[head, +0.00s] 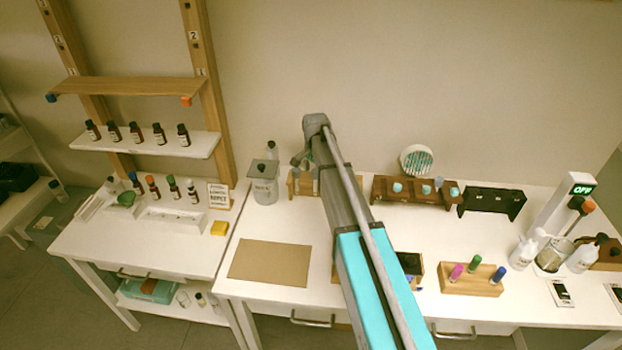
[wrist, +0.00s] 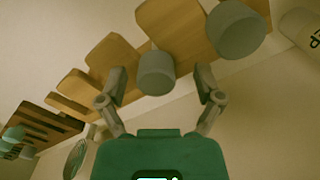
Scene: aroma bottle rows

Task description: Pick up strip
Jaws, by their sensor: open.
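I cannot pick out a strip for certain in either view. My gripper (head: 304,160) is over the small wooden rack (head: 297,190) at the back of the middle table, partly hidden by my arm. In the wrist view my gripper (wrist: 161,76) is open, its two fingers spread. A grey cylinder (wrist: 155,72) shows between the fingertips, and I cannot tell how far away it is. A second, larger grey cylinder (wrist: 236,28) is to its right. Tan wooden pieces (wrist: 115,55) run behind them. Nothing is held.
A lidded jar (head: 264,188) stands left of the rack. A dark wooden holder (head: 411,193) and a black rack (head: 491,200) are to the right. A bare brown mat (head: 270,263) lies in front. Small bottles stand on the left shelf (head: 146,145).

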